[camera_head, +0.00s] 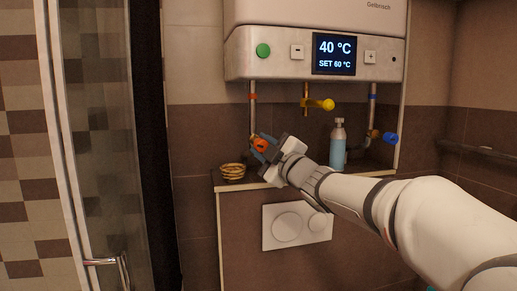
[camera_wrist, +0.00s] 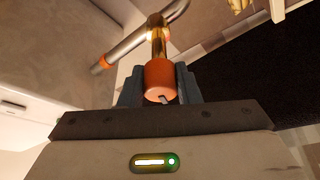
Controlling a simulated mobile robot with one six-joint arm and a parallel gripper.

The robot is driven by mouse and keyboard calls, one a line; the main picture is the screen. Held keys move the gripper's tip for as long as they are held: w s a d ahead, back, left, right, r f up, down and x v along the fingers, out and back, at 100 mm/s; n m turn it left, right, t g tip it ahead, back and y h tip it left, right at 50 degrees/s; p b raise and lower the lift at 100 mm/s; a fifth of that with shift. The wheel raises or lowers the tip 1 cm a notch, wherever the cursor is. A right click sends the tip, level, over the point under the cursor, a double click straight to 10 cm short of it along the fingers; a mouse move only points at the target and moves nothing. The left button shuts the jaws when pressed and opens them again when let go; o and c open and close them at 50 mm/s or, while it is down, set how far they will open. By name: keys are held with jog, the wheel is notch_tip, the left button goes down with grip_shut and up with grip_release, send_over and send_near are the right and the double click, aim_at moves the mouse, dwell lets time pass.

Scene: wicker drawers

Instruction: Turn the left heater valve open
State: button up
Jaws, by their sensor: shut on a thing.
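The left heater valve has an orange-red knob (camera_head: 261,145) on the left pipe (camera_head: 253,108) below the white heater (camera_head: 310,42). In the wrist view the orange knob (camera_wrist: 159,80) sits at the end of a brass stem (camera_wrist: 157,38), between the two dark fingers. My gripper (camera_head: 262,150) is shut on the orange knob, reaching it from the lower right. In the wrist view my gripper (camera_wrist: 160,84) has one finger on each side of the knob. The valve's turn angle cannot be told.
A yellow valve (camera_head: 322,104) hangs mid-heater and a blue valve (camera_head: 388,138) is at the right pipe. A blue bottle (camera_head: 338,148) and a small woven basket (camera_head: 233,172) stand on the ledge (camera_head: 222,187). A flush plate (camera_head: 297,226) is below. A glass door (camera_head: 95,150) is at left.

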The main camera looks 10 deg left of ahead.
jog(key=n+g+p, duration=0.1)
jog(key=n, duration=0.2)
jog(key=shift+a, duration=0.1)
jog(key=shift+f+n+g+p, duration=0.1)
jog(key=shift+n+g+p, duration=0.25)
jog(key=shift+n, duration=0.25)
jog(key=o, duration=0.5)
jog(key=shift+s, duration=0.1)
jog(key=o, duration=0.4)
jog(key=shift+s, duration=0.1)
jog(key=shift+c, duration=0.2)
jog(key=shift+o, duration=0.6)
